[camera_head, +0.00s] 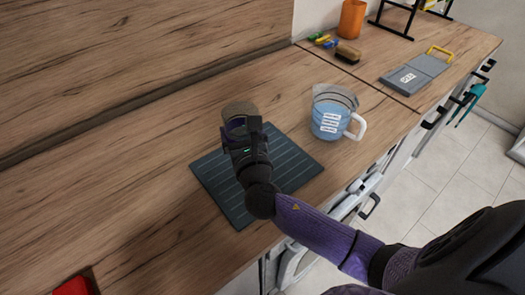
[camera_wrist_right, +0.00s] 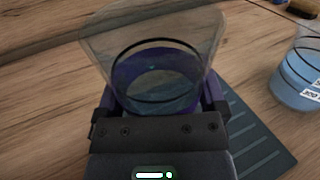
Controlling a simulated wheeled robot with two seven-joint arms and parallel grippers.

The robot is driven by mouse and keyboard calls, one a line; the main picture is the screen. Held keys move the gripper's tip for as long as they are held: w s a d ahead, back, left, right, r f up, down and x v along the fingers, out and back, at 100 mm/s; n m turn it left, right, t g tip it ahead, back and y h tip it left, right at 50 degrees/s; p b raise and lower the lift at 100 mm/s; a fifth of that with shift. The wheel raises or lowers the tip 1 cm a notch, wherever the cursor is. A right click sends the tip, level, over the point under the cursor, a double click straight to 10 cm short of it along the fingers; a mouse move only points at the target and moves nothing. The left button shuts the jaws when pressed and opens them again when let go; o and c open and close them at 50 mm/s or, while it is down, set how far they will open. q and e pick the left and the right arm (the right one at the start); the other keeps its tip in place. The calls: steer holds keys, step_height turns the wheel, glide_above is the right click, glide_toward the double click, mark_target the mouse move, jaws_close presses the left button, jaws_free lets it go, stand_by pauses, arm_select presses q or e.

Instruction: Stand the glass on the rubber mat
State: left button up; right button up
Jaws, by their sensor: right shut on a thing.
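My right gripper (camera_head: 241,127) is shut on a clear glass (camera_head: 239,109) over the far part of the dark ribbed rubber mat (camera_head: 292,160). In the right wrist view, the glass (camera_wrist_right: 150,50) stands between the purple fingers of the gripper (camera_wrist_right: 158,92), its wide rim toward the top of the picture. Dark rings show around it. The mat (camera_wrist_right: 262,145) shows to the lower right there. The gripper hides part of the glass, and I cannot tell whether its base touches anything. My left gripper is not in view.
A measuring jug (camera_head: 329,122) with blue contents stands just right of the mat. Farther back are a brush (camera_head: 347,53), an orange cup (camera_head: 352,19), a black rack (camera_head: 392,30) and a grey board with a yellow handle (camera_head: 415,76). A red thing (camera_head: 73,287) lies front left. The counter left of the mat is clear.

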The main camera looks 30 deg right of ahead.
step_height(320, 180, down, 8)
steer(key=b, duration=0.3)
steer(key=shift+a+r+b, duration=0.1)
steer(key=shift+r+b, duration=0.15)
steer(key=shift+b, duration=0.1)
steer(key=shift+r, duration=0.2)
steer(key=shift+f, duration=0.1)
steer(key=o, duration=1.1)
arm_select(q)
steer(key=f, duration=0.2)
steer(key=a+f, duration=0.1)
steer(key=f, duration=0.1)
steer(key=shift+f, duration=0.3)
arm_select(e)
steer(key=shift+s+a+p, duration=0.1)
steer(key=shift+s+p, duration=0.05)
steer(key=shift+p, duration=0.15)
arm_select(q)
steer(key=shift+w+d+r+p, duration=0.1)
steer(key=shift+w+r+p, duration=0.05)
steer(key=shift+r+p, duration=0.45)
arm_select(e)
steer(key=v, duration=1.1)
steer(key=shift+s, duration=0.3)
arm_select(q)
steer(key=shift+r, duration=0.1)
